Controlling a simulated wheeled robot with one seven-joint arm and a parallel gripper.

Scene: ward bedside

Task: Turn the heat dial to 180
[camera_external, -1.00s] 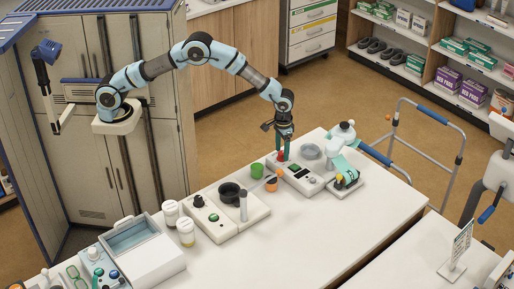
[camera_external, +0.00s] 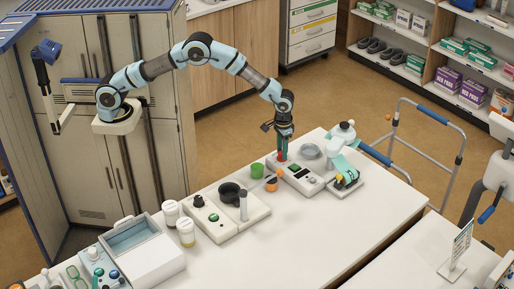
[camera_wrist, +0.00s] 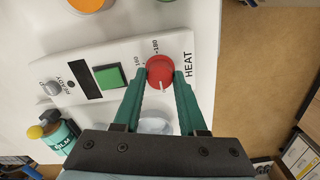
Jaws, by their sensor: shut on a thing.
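The red heat dial (camera_wrist: 159,72) is at one end of a white device panel, beside the printed word HEAT. Its white pointer mark faces the bottom of the wrist view, towards my gripper's body. The 180 label is by the dial's upper edge, away from the pointer, and a 160 label is at its left. My gripper (camera_wrist: 162,75) has its two teal fingers on opposite sides of the dial, shut on it. In the external view, my gripper (camera_external: 282,153) points down at the device (camera_external: 302,179), and the fingers largely hide the dial.
The panel also has a green button (camera_wrist: 109,76), a dark display (camera_wrist: 85,82) and a grey knob (camera_wrist: 52,88). A green cup (camera_external: 257,170) and an orange item (camera_external: 271,184) stand left of the device.

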